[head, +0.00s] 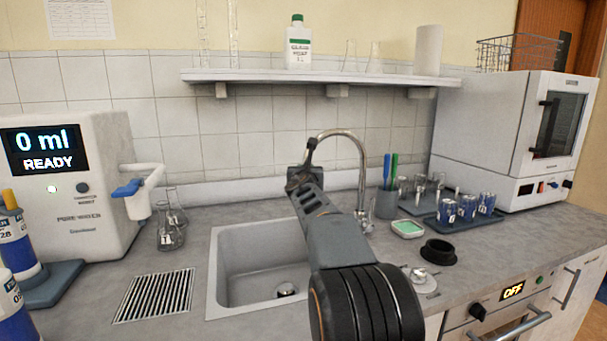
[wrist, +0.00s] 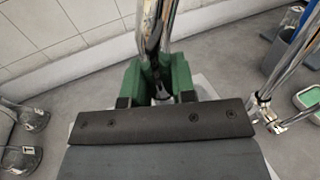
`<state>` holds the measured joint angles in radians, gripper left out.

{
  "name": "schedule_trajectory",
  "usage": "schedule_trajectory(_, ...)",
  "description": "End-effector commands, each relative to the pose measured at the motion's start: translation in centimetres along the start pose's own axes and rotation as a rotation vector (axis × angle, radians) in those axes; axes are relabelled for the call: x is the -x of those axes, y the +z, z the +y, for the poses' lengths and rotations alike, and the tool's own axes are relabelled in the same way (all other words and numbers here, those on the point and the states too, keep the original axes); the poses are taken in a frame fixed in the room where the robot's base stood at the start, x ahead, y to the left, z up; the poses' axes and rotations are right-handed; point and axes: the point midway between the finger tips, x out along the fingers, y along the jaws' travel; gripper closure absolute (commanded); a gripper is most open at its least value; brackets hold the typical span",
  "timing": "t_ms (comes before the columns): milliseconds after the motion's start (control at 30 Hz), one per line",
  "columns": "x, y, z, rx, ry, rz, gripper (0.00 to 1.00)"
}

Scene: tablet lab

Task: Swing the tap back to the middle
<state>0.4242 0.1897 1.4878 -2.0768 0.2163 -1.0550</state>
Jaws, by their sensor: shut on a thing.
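The chrome tap (head: 362,165) rises behind the right part of the sink (head: 228,290). Its curved spout reaches left in the head view, with its end at my gripper (head: 303,178). My gripper is shut on the spout. In the wrist view the green fingers of my gripper (wrist: 159,82) stand on both sides of the chrome spout (wrist: 168,22). The tap's base and lever (wrist: 268,112) show at the right there. The spout's very tip is hidden by the gripper. My arm covers part of the sink's right side.
Glass flasks (head: 170,228) stand left of the sink, near a dispenser (head: 90,195). A pen cup (head: 387,203) and a green sponge dish (head: 408,228) stand right of the tap. A shelf (head: 300,77) hangs above. The counter before the flasks holds a drain grille (head: 155,296).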

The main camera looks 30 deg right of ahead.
Motion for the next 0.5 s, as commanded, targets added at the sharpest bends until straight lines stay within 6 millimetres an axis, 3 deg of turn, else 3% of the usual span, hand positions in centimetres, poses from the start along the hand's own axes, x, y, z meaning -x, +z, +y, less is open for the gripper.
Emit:
schedule_trajectory(167, 0.00, 0.00, -0.04, 0.002, -0.001, 0.000, 1.00)
schedule_trajectory(200, -0.01, 0.01, -0.04, 0.002, -0.001, 0.000, 0.75)
schedule_trajectory(433, -0.01, 0.01, -0.05, 0.001, -0.001, -0.001, 0.53)
schedule_trajectory(500, -0.01, 0.02, -0.04, 0.000, -0.001, -0.001, 0.51)
